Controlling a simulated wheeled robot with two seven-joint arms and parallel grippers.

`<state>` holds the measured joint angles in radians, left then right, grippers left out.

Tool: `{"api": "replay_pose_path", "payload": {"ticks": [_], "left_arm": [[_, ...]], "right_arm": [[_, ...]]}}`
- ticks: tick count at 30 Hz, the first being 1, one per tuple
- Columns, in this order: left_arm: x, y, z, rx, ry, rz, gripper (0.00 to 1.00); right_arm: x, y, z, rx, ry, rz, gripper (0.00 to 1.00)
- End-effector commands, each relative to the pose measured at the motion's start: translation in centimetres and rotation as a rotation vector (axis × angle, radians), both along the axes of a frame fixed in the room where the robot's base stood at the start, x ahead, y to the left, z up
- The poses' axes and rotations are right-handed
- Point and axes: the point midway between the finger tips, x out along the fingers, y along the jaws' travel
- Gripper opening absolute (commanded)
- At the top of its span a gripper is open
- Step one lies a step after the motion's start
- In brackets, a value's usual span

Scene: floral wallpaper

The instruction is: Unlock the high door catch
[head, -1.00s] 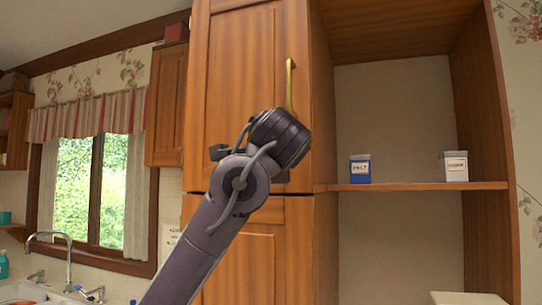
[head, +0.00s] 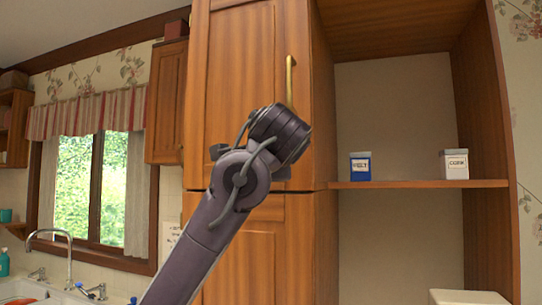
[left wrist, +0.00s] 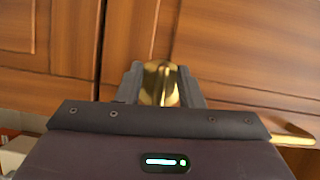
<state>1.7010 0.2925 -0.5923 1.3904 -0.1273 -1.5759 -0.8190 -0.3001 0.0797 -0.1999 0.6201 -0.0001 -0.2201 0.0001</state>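The tall wooden cabinet's upper door (head: 235,70) is closed, with a vertical brass handle (head: 289,80) near its right edge; the handle also shows in the left wrist view (left wrist: 294,138). My left gripper (left wrist: 161,88) is up against the cabinet front, close to the seam between the door panels. A shiny brass piece (left wrist: 160,78), likely the catch, fills the gap between its two fingers. I cannot tell whether the fingers press on it or only stand around it. In the head view my left wrist hides the fingers and the brass piece. My right gripper is out of view.
The open shelf (head: 415,184) to the right holds a blue canister (head: 360,167) and a white canister (head: 454,165). A window (head: 100,185) and a sink with a faucet (head: 55,240) are at the left. A small wall cabinet (head: 167,105) hangs left of the tall one.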

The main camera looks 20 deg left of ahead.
Motion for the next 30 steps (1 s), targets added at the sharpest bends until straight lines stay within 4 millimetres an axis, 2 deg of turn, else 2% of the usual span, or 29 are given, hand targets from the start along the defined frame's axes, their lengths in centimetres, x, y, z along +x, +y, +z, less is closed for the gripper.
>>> {"api": "replay_pose_path", "payload": {"ticks": [5, 12, 18, 30], "left_arm": [[-0.8, -0.4, 0.0, 0.001, -0.004, -0.003, 0.34], [-4.5, -1.9, -0.1, 0.001, -0.004, -0.004, 0.34], [-6.7, -2.8, 0.1, 0.0, -0.001, -0.001, 0.34], [-7.2, -2.9, 0.2, 0.0, 0.001, 0.0, 0.34]], "right_arm": [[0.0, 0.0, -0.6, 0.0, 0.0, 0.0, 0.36], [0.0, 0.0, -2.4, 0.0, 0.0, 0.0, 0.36], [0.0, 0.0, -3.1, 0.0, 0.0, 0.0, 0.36], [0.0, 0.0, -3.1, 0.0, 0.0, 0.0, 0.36]]}}
